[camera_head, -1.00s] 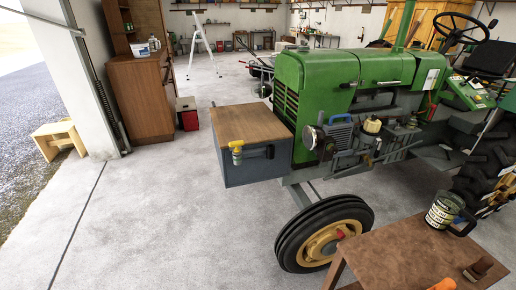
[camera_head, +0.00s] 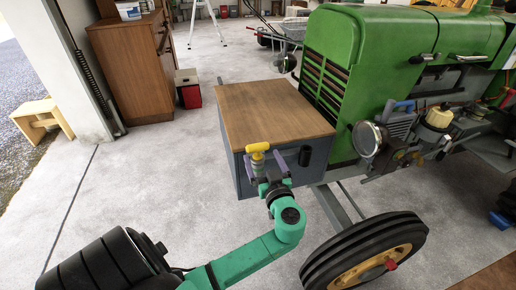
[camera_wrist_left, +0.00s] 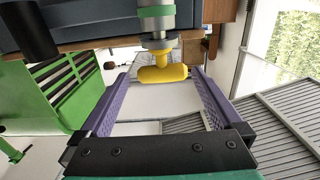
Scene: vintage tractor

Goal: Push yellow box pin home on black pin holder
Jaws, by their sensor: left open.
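The yellow box pin (camera_head: 258,150) has a T-shaped handle and stands at the front of the wooden-topped box. In the left wrist view the yellow pin (camera_wrist_left: 163,73) sits at a grey holder with a green band (camera_wrist_left: 157,22). The black pin holder (camera_head: 305,155) is a short dark cylinder on the box front, right of the pin; it also shows in the left wrist view (camera_wrist_left: 40,36). My left gripper (camera_head: 264,166) is open, its purple fingers (camera_wrist_left: 157,82) on either side of the yellow handle, with gaps visible. The pin's lower part is hidden in the head view.
The grey box with a wooden top (camera_head: 272,112) is at the front of the green tractor (camera_head: 400,42). The tractor's front wheel (camera_head: 370,256) stands to the right of my left arm. Concrete floor (camera_head: 150,190) is clear left of the box.

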